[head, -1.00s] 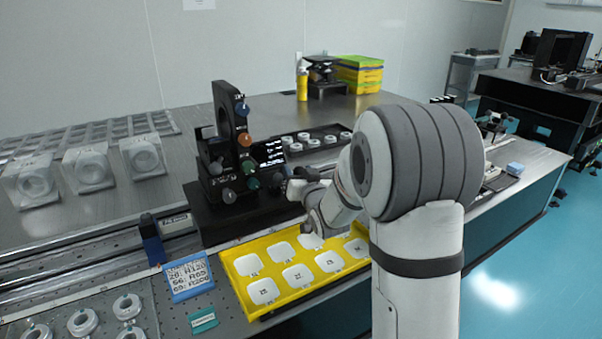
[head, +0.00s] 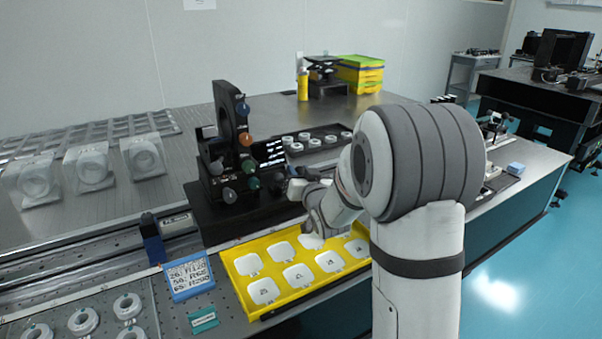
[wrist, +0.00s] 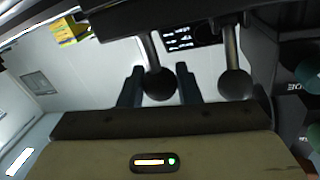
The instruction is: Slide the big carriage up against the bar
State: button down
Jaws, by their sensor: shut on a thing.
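The big carriage (head: 225,215) is a wide black base on the rail, carrying a tall black mount with coloured knobs. A dark blue upright block (head: 152,240), which may be the bar, stands on the rail to its left, with a gap between them. My gripper (head: 298,186) is at the carriage's right side, its fingertips mostly hidden in the head view. In the wrist view, my gripper's two dark fingers (wrist: 159,86) stand on either side of a black ball knob (wrist: 160,84) on a metal stem. A second ball knob (wrist: 235,84) is outside the fingers.
A yellow tray (head: 240,283) with white square pieces lies in front of the carriage. A blue-framed label card (head: 190,277) and a teal tag (head: 203,320) lie near the rail. A black tray (head: 320,146) of white rings is behind. Clear boxed optics (head: 90,168) stand back left.

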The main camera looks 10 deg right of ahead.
jog(key=shift+s+a+f+b, duration=0.1)
jog(key=shift+a+f+b, duration=0.2)
jog(key=shift+b, duration=0.4)
jog(key=shift+s+a+r, duration=0.1)
jog(key=shift+a+r, duration=0.2)
jog(key=c, duration=1.1)
grip_release()
jog(key=s, duration=0.5)
jog(key=s+d, duration=0.1)
jog(key=s, duration=0.1)
jog(key=shift+s, duration=0.4)
